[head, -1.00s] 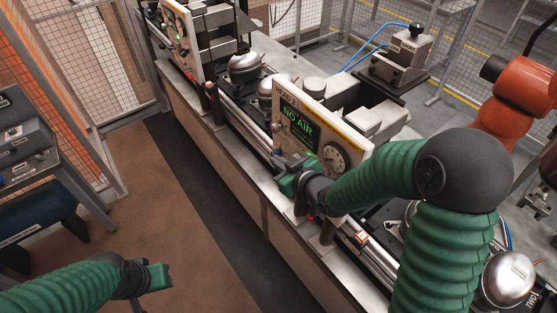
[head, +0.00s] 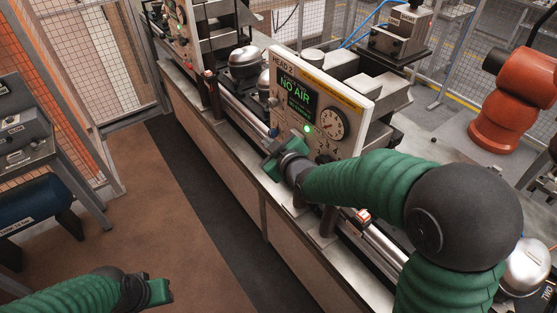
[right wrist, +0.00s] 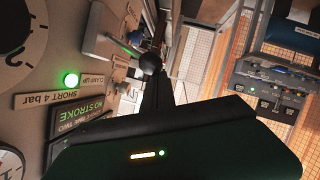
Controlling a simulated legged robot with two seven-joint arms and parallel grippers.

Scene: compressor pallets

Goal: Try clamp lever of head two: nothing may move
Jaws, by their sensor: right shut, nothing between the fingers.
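The head two panel (head: 352,93) is upright on the bench, with a green "NO AIR" screen (head: 295,92), a round gauge (head: 331,123) and a lit green lamp (head: 307,128). My right gripper (head: 272,163) is shut and empty, low in front of the panel's left part. In the right wrist view a dark ball knob (right wrist: 150,62), which looks like the clamp lever's end, shows just beyond my dark fingers; I cannot tell whether they touch. The lever's root is unclear. My left gripper (head: 160,291) is low at left over the floor; its jaw opening is unclear.
A metal rail (head: 370,242) with a red button box (head: 362,217) runs along the bench front. Silver compressors (head: 248,62) stand behind it. An orange robot arm (head: 503,105) is at right. A grey control box (head: 25,130) is at left. The brown floor between is clear.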

